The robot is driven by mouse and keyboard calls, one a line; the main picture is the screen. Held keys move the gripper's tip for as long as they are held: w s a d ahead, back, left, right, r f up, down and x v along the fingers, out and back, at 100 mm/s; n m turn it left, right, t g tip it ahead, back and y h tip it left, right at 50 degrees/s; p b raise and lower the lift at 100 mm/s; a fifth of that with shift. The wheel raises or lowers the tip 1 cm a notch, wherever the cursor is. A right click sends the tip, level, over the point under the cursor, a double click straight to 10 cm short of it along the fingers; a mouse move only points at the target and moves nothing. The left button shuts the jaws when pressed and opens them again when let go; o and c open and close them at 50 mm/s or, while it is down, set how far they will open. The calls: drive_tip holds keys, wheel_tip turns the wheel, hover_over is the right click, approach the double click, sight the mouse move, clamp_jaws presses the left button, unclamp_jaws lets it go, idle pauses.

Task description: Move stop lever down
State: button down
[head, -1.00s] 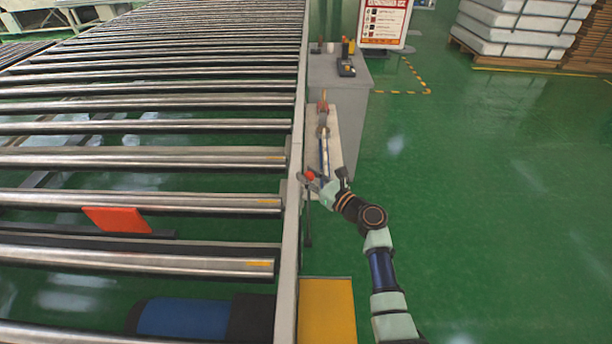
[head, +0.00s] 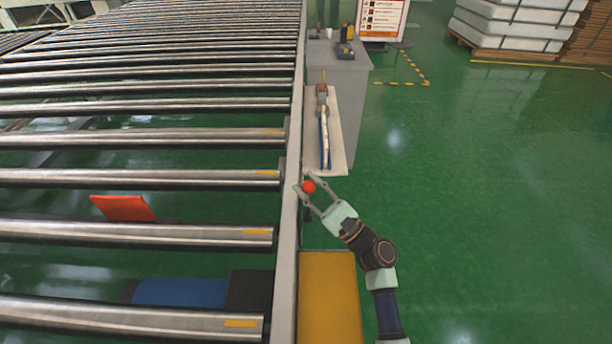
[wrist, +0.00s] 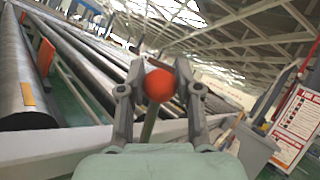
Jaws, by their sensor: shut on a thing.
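The stop lever has a round red-orange knob (head: 309,187) beside the conveyor's right side rail, and its dark shaft shows below the knob. My gripper (head: 308,184) is shut on the knob, with one finger on each side of it. In the wrist view the knob (wrist: 160,85) sits between the two fingertips, and a thin olive shaft runs down from it toward the palm. The lower end of the lever is hidden. A red-orange stop plate (head: 123,208) stands tilted between the rollers on the left.
The conveyor's side rail (head: 287,240) runs just left of my gripper. A yellow box (head: 329,300) is below it. A white shelf holding a blue-handled tool (head: 324,140) and a grey cabinet (head: 338,62) stand ahead.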

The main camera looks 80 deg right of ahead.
drive_tip(key=shift+s+a+f+n+t+y, duration=0.15)
drive_tip(key=shift+a+f+n+t+y, duration=0.2)
drive_tip(key=shift+a+n, duration=0.25)
drive_tip(key=shift+s+a+f+n+t+y, duration=0.15)
drive_tip(key=shift+a+f+n+t+y, duration=0.15)
drive_tip(key=shift+a+n, duration=0.3)
drive_tip(key=shift+a, duration=0.1)
drive_tip(key=c, duration=0.8)
unclamp_jaws()
drive_tip(key=shift+a, duration=0.15)
drive_tip(key=v, duration=1.2)
